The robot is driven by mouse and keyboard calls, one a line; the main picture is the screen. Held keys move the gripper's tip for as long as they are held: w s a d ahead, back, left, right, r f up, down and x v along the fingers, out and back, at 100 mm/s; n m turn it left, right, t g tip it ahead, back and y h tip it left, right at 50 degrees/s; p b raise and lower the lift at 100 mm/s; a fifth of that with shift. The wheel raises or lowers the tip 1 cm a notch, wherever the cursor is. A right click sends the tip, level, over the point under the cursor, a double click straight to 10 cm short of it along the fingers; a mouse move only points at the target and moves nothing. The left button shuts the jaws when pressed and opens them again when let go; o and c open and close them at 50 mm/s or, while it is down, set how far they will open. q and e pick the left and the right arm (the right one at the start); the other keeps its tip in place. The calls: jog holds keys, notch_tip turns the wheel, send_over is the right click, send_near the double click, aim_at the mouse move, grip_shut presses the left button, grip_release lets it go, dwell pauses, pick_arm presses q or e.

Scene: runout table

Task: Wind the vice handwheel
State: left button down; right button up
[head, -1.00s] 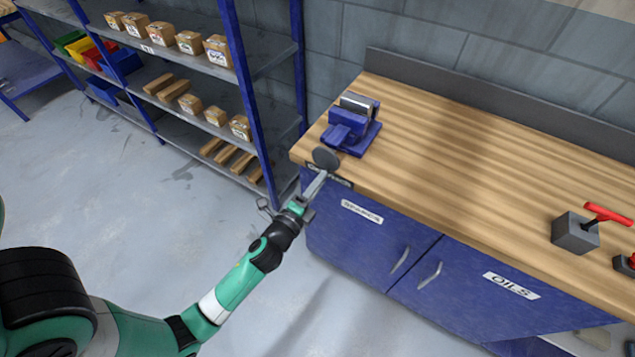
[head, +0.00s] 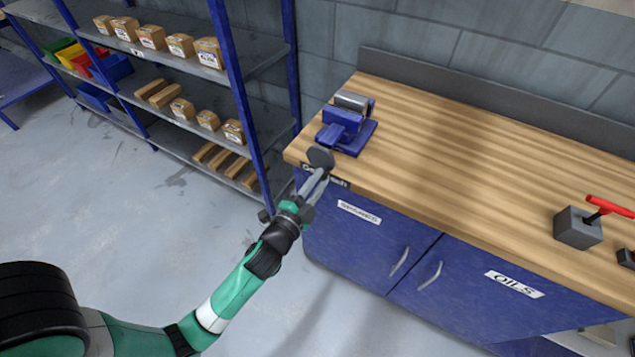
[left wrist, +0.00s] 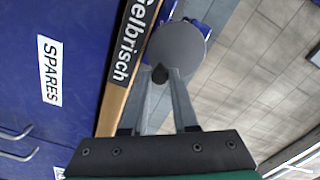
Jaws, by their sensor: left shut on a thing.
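The blue vice (head: 346,124) with its grey jaws stands at the left end of the wooden workbench. Its grey, round handwheel (head: 320,157) faces the front edge of the bench and fills the top middle of the left wrist view (left wrist: 177,48). A small dark crank knob (left wrist: 160,74) sits at the wheel's near rim. My left gripper (head: 322,174) reaches up from below and is shut on the knob. Its two fingers in the left wrist view (left wrist: 160,84) close around it. My right gripper is in neither view.
The workbench (head: 450,150) has blue doors below and a grey block with a red lever (head: 579,228) at the right. A blue shelf rack (head: 237,95) with boxes stands left of the bench. The floor in front is clear.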

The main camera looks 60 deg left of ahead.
pick_arm(q)
jog(key=shift+d+r+n, duration=0.1)
jog(key=shift+r+n, duration=0.05)
jog(key=shift+n, duration=0.75)
jog(key=shift+r+n, duration=0.2)
jog(key=shift+n, duration=0.1)
jog(key=shift+w+r+n+b, duration=0.15)
jog(key=shift+n+b, duration=0.45)
jog(key=shift+n, duration=0.3)
jog(key=shift+r+n, duration=0.25)
jog(key=shift+n, duration=0.45)
jog(key=shift+r+n, duration=0.2)
jog(key=shift+n, duration=0.5)
jog(key=c, duration=0.8)
grip_release()
